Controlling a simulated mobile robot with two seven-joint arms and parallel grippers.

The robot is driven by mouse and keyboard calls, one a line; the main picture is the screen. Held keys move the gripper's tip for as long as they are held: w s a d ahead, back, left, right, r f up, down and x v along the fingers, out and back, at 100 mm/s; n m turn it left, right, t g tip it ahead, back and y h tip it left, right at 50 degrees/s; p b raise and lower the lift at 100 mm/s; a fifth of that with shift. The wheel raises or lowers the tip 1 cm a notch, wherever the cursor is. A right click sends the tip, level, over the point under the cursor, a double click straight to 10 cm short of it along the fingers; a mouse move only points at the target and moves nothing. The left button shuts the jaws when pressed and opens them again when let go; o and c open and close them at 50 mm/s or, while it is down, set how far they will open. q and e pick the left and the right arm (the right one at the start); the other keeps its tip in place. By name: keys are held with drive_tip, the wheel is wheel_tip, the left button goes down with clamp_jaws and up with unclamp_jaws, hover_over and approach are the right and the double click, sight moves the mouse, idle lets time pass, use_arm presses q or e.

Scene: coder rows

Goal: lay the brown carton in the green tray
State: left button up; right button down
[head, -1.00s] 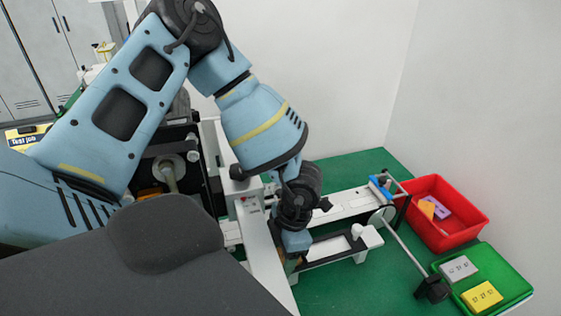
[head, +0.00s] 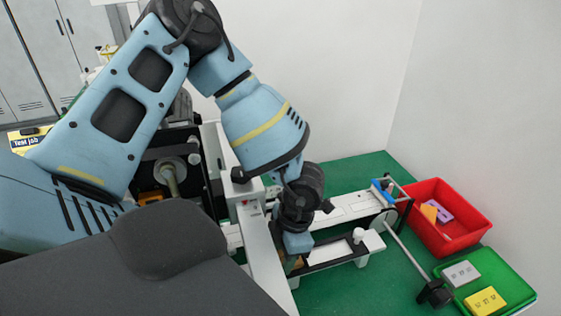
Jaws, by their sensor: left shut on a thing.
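The green tray (head: 517,281) is at the lower right on the green table. A grey carton (head: 461,273) and a yellow carton (head: 485,301) lie in it. My left gripper (head: 292,262) is low in the middle of the view, beside the white machine, left of the tray and well apart from it. It is shut on the brown carton (head: 291,265), which is mostly hidden by the gripper and the machine's white edge. My right gripper is not in view.
A red bin (head: 443,240) with purple and orange pieces stands behind the green tray. The white machine (head: 345,206) with a thin rod (head: 408,256) lies between my left gripper and the tray. Green table (head: 350,291) is bare in front of the rod.

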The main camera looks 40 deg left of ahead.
use_arm(q)
drive_tip(key=shift+r+p, duration=0.3)
drive_tip(key=shift+r, duration=1.95)
